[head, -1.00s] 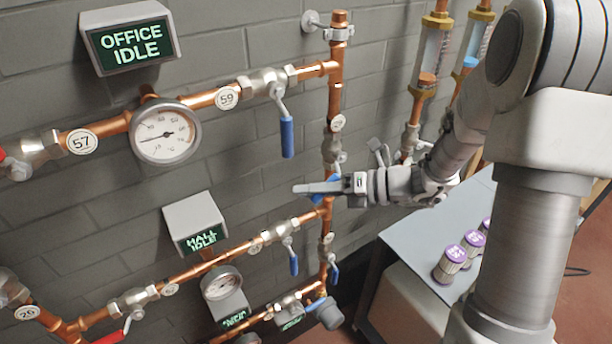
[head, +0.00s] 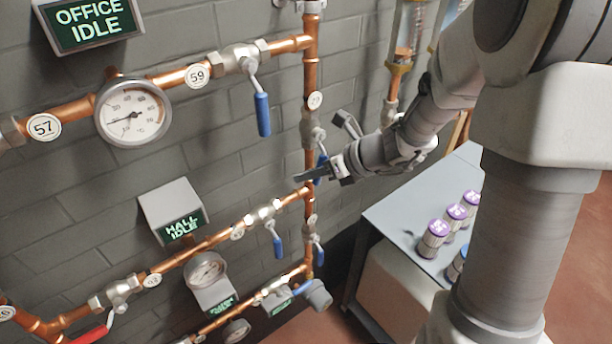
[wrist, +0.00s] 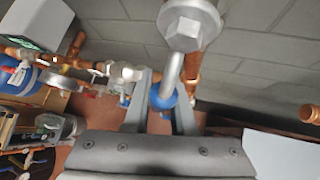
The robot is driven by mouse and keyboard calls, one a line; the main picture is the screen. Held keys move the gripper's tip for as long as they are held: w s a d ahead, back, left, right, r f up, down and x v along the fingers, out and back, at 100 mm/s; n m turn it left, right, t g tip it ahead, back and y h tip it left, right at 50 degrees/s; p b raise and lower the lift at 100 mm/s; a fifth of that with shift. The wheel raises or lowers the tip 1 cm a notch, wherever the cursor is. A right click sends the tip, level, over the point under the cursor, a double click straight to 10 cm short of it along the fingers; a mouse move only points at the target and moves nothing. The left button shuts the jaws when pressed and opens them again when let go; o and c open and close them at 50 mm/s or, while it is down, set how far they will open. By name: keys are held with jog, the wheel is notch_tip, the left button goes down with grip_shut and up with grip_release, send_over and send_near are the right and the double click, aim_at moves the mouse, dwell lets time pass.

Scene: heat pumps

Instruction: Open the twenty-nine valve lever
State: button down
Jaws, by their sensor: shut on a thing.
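A small round tag (head: 315,100) on the vertical copper pipe is too small to read surely. Just below it is a valve (head: 312,133) with a blue-sleeved lever (head: 321,167) that hangs down, partly hidden by my gripper. My gripper (head: 312,175) is at this lever, fingers pointing left across the pipe. In the wrist view, the valve's grey nut and stem (wrist: 190,28) come down between my two fingers (wrist: 160,105). The blue sleeve (wrist: 164,97) sits between them, and my gripper is shut on it.
Valve 59 (head: 240,58) with a hanging blue lever (head: 263,114) is up left. A lower valve (head: 266,215) also has a blue lever. A gauge (head: 133,112) and the office sign (head: 90,24) are further left. A grey table (head: 400,215) with purple-capped jars (head: 433,236) stands right.

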jog(key=shift+d, duration=0.15)
dwell(0.3)
jog(key=c, duration=0.8)
grip_release()
jog(key=shift+o, duration=0.2)
